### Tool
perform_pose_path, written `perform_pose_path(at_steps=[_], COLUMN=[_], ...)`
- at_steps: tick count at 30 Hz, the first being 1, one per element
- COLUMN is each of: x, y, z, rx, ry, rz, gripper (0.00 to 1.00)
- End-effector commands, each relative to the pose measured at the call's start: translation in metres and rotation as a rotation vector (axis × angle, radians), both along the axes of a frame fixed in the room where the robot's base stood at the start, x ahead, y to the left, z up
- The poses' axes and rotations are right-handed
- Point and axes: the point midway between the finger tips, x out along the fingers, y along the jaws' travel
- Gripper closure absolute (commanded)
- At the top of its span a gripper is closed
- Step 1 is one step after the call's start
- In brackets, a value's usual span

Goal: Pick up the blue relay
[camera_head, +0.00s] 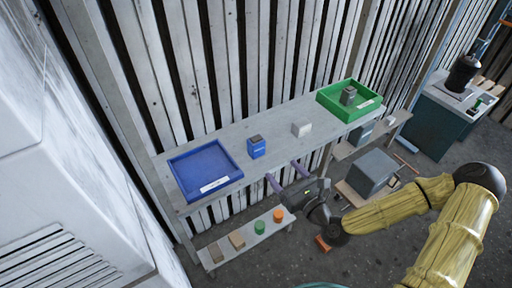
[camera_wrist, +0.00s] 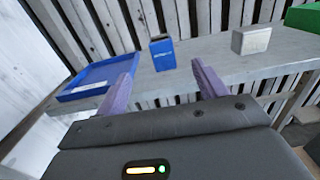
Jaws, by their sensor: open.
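The blue relay (camera_head: 256,147) is a small upright box with a dark top. It stands on the grey bench between the blue tray and a white block. In the wrist view the blue relay (camera_wrist: 162,53) shows upright beyond the fingertips, between them. My gripper (camera_head: 286,174) is at the bench's front edge, to the lower right of the relay. In the wrist view its two purple fingers (camera_wrist: 164,75) are spread apart with nothing between them. The gripper does not touch the relay.
A blue tray (camera_head: 174,165) lies at the bench's left end. A white block (camera_head: 301,129) stands right of the relay. A green tray (camera_head: 327,106) holding a grey block (camera_head: 348,96) is at the right end. A low shelf (camera_head: 214,257) with several small parts is below.

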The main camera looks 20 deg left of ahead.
Motion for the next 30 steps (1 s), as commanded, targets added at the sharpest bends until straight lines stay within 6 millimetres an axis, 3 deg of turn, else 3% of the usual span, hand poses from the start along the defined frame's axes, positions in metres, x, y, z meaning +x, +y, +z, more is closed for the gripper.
perform_pose_path(at_steps=[10, 30], x=[0.008, 0.077], y=[0.011, 0.092], z=[0.001, 0.000], rx=[-0.008, -0.008], ry=[-0.003, -0.002], rz=[0.005, 0.005], gripper=[0.29, 0.29])
